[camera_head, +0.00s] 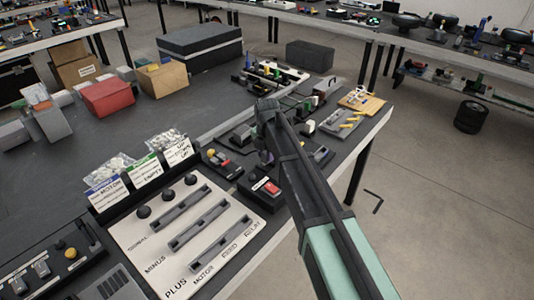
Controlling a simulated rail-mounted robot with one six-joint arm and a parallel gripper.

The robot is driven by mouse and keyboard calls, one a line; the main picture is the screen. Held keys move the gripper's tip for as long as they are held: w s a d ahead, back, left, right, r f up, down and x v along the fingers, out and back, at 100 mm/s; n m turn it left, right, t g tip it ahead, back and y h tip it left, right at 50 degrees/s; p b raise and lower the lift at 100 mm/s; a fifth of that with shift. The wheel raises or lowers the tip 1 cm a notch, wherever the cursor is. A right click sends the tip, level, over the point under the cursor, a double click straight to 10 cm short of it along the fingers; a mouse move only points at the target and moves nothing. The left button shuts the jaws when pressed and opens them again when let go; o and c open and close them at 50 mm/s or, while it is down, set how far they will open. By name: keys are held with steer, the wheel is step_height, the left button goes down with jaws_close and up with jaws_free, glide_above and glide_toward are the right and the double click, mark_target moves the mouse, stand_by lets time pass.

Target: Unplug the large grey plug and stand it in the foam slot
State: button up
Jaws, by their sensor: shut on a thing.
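My gripper (266,158) is at the far end of my arm, pointing down over the electrical parts near the table's right side. It looks small and dark, and my own wrist covers part of it. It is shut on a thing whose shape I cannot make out. I cannot pick out the large grey plug with certainty. I cannot pick out the foam slot either. A dark unit with a red switch (268,187) lies just below my gripper in the picture.
A white panel (215,243) with long grey bars and black knobs lies at the front. Labelled bins (146,170) stand behind it. A grey tray with yellow pieces (342,122) and a yellow board (362,101) lie near the right edge. The table's left middle (70,180) is clear.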

steer(key=shift+f+b, duration=0.9)
steer(key=shift+f, duration=0.1)
steer(key=o, duration=1)
steer(key=shift+r, duration=0.15)
step_height(320, 180, up, 11)
steer(key=p, duration=1.1)
steer(key=shift+f, duration=0.2)
